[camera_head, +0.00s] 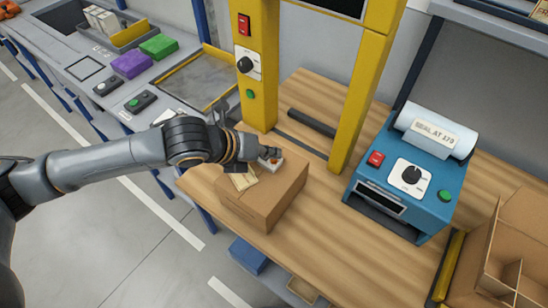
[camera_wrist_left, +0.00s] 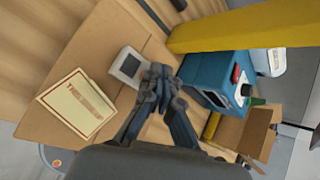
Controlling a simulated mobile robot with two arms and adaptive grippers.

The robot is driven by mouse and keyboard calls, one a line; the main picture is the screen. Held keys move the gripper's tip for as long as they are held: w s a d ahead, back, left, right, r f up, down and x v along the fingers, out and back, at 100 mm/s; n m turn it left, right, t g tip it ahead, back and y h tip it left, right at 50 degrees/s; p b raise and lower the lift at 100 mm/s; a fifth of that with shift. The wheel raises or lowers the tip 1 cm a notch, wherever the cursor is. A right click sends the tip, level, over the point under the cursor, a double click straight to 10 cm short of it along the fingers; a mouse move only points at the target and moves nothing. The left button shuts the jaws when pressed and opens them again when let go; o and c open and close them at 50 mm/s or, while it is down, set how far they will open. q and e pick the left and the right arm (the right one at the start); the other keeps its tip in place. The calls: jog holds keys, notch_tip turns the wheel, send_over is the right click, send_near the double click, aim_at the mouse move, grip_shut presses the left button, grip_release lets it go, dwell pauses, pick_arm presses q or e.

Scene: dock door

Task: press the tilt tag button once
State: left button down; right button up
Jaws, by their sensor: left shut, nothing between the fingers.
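The tilt tag (camera_head: 272,163) is a small pale device on top of a cardboard box (camera_head: 262,205). In the left wrist view the tag (camera_wrist_left: 127,66) shows a white case with a dark grey face. My left gripper (camera_head: 268,154) is shut and empty, with its fingers right at the tag in the head view. In the left wrist view the closed fingertips (camera_wrist_left: 162,78) are beside the tag's edge and overlap it slightly. I cannot tell whether they touch it. The tag's button is not clear, as the gripper partly hides it. My right gripper is not in view.
A paper label (camera_wrist_left: 76,104) lies on the box beside the tag. A yellow frame (camera_head: 352,95) stands behind the box. A blue label machine (camera_head: 405,185) stands to the right, with an open carton (camera_head: 515,250) beyond it. The wooden table (camera_head: 340,262) is clear in front.

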aim_at(271, 163)
pick_arm(q)
jog(key=shift+f, duration=0.4)
dwell(0.7)
jog(key=shift+r+p, duration=0.85)
jog(key=shift+p, duration=0.1)
notch_tip(271, 163, up, 5)
jog(key=p, duration=0.5)
dwell(0.5)
jog(key=shift+s, duration=0.1)
